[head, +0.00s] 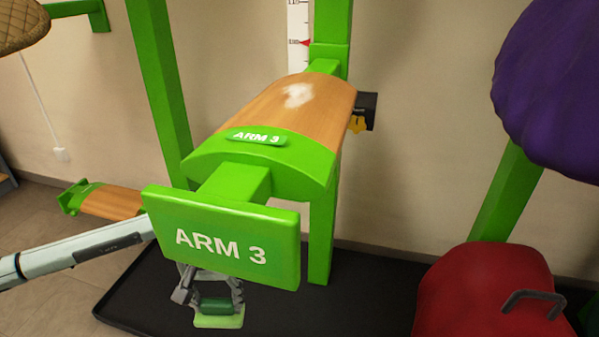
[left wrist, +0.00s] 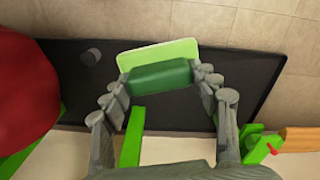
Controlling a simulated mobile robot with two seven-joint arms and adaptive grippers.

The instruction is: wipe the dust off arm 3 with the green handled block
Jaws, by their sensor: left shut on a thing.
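Arm 3 (head: 330,105) is a curved wooden top with a green end and a green plate (head: 220,243) lettered ARM 3, in the middle of the head view. A whitish dust patch (head: 297,95) lies on its wood toward the far end. My left gripper (head: 213,290) is shut on the dark green handle of the green handled block (head: 218,321), below the front plate and partly hidden by it. In the left wrist view, the fingers of my left gripper (left wrist: 160,78) hold the handle from both sides, with the pale green block (left wrist: 157,53) beyond it. My right gripper is not in view.
A lower wooden arm (head: 112,202) is at left. Green posts (head: 160,85) frame arm 3. A black mat (head: 340,310) covers the floor.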

